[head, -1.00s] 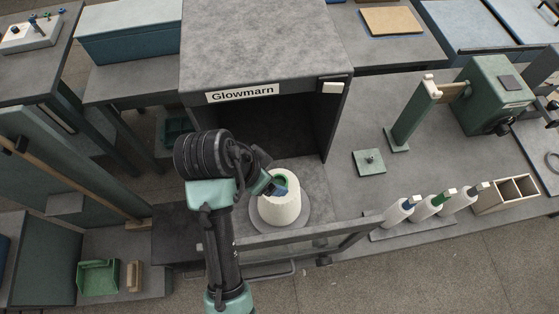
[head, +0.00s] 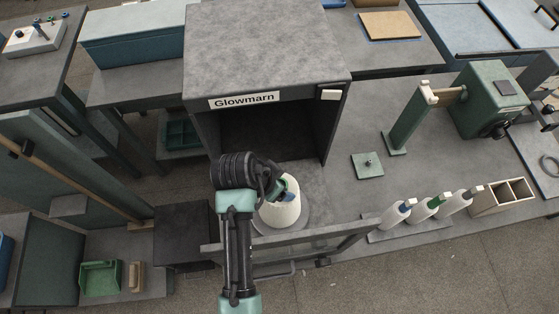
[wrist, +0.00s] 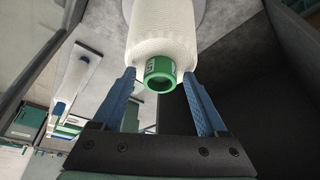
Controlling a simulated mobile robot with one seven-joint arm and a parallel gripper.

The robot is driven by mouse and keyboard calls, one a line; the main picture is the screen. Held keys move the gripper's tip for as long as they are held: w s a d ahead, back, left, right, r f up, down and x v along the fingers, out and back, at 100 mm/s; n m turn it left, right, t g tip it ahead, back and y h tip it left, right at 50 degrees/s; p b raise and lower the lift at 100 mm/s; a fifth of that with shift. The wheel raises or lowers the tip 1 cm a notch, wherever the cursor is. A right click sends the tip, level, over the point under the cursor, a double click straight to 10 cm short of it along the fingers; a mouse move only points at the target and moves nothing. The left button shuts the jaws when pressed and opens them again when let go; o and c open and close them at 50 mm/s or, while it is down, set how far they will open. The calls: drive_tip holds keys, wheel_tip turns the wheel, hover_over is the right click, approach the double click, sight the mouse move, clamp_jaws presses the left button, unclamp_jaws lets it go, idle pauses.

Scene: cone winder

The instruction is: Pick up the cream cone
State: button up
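The cream cone (head: 281,214) stands upright on a round grey plate (head: 302,226) at the mouth of the dark Glowmarn cabinet. My gripper (head: 281,188) is over the cone's top, and my arm hides part of the cone's left side. In the wrist view the cone (wrist: 162,32) points its green tip (wrist: 160,74) toward my palm. The blue fingers of my gripper (wrist: 159,73) are spread, one on each side of the cone's narrow end. I cannot tell whether either finger touches it.
The Glowmarn cabinet (head: 265,45) rises behind the cone, with a low grey frame (head: 290,238) in front. To the right are several white cones (head: 428,207) on a strip, a wooden divided box (head: 503,196) and a green square plate (head: 367,165). The bench between is clear.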

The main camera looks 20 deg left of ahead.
clamp_jaws()
drive_tip(key=shift+r, duration=0.1)
drive_tip(key=shift+r, duration=0.15)
